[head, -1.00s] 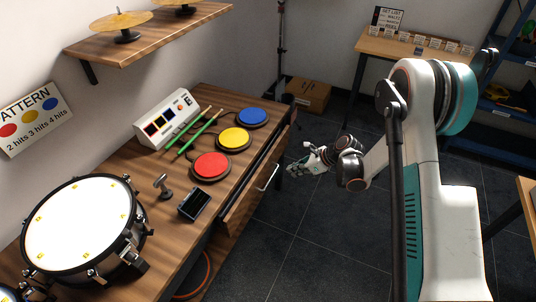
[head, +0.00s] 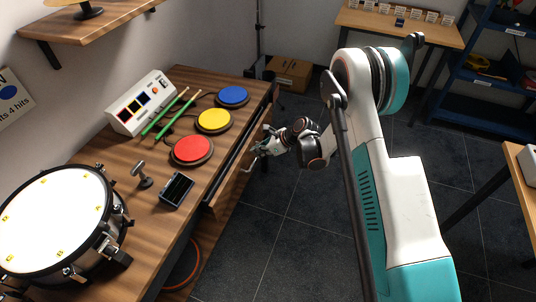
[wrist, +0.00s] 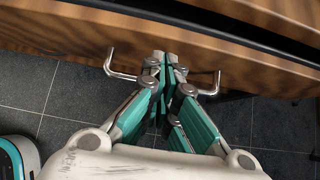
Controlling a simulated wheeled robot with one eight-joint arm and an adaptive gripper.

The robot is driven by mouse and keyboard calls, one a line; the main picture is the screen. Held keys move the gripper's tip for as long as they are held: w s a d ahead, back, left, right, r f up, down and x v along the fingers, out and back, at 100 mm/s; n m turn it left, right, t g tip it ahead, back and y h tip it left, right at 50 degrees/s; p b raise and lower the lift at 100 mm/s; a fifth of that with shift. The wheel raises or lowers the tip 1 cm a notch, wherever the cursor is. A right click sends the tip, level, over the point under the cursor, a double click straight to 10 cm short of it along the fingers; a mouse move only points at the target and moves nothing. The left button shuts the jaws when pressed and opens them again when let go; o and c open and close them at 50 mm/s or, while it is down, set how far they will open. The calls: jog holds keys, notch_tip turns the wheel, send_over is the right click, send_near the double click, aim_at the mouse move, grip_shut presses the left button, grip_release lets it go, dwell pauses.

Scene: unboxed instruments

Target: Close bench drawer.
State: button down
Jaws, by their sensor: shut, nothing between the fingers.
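The bench drawer's wooden front (head: 230,183) is on the right-hand side of the drum bench (head: 190,225) in the head view. A dark gap runs between its top edge and the bench edge, so it appears slightly out. The drawer front (wrist: 70,35) fills the upper wrist view, with its metal bar handle (wrist: 113,70) on it. My gripper (wrist: 165,58) is shut and empty, its fingertips at the drawer front between the two ends of the handle. The fingers hide the handle's middle; contact is hard to tell. In the head view my gripper (head: 262,147) is beside the drawer front.
On the bench are a drum (head: 55,220), red (head: 192,149), yellow (head: 214,121) and blue (head: 232,95) pads, green sticks (head: 165,115) and a control box (head: 142,101). A cardboard box (head: 288,73) stands on the floor behind.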

aim_at(247, 150)
jog(key=shift+w+a, duration=0.2)
jog(key=shift+a, duration=0.35)
jog(key=shift+w+a, duration=0.25)
jog(key=shift+a, duration=0.45)
jog(key=shift+w+a, duration=0.25)
jog(key=shift+a, duration=0.4)
jog(key=shift+d, duration=0.15)
